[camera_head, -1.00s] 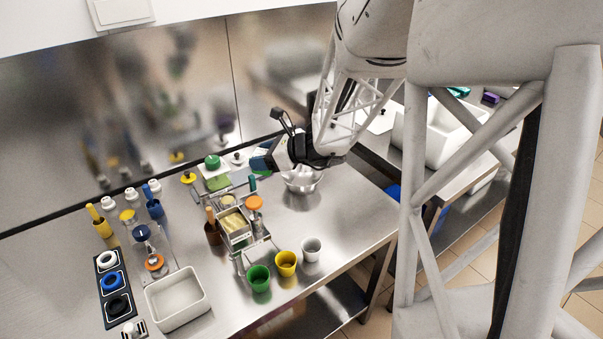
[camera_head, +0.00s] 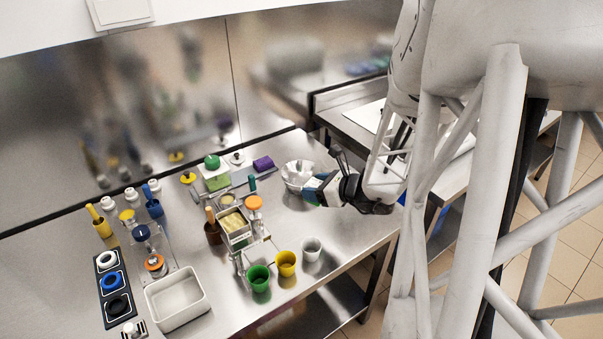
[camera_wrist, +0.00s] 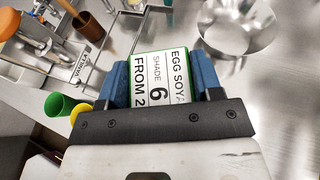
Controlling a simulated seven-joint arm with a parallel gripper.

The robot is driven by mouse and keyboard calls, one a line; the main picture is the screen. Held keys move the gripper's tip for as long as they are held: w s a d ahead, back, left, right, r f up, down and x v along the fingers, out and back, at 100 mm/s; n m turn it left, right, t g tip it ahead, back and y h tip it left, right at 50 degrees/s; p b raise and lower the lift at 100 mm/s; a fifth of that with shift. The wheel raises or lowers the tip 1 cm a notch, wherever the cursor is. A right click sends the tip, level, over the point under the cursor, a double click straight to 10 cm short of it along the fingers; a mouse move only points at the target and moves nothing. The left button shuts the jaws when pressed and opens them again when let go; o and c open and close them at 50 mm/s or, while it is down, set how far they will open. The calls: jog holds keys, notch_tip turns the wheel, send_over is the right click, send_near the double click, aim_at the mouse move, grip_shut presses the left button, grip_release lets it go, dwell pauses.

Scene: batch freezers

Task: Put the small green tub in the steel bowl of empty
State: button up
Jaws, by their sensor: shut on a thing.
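My gripper (camera_head: 316,190) is shut on a small tub with green edges and a white printed label (camera_wrist: 160,75), seen between the blue fingers in the wrist view. In the head view the tub is mostly hidden by the gripper. The steel bowl (camera_head: 294,182) stands on the bench, just left of and behind the gripper. It also shows at the upper right of the wrist view (camera_wrist: 238,42), apart from the tub, and its visible inside looks empty. I cannot tell the tub's height above the bench.
Green (camera_head: 259,280), yellow (camera_head: 286,264) and white (camera_head: 311,250) cups stand at the bench front. A purple block (camera_head: 263,163) lies behind, left of the bowl. A rack with a yellowish tub (camera_head: 235,226) and a white tray (camera_head: 178,300) are further left.

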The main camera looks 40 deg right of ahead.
dwell(0.4)
jog(key=w+d, duration=0.3)
jog(key=w, duration=0.4)
jog(key=w+d+f, duration=0.1)
jog(key=w+d, duration=0.3)
jog(key=w, duration=0.3)
jog(key=shift+f, duration=0.25)
jog(key=shift+w+d, duration=0.1)
jog(key=shift+f, duration=0.1)
jog(key=shift+f, duration=1.7)
jog(key=shift+f, duration=0.5)
jog(key=o, duration=1)
jog(key=shift+c, duration=0.2)
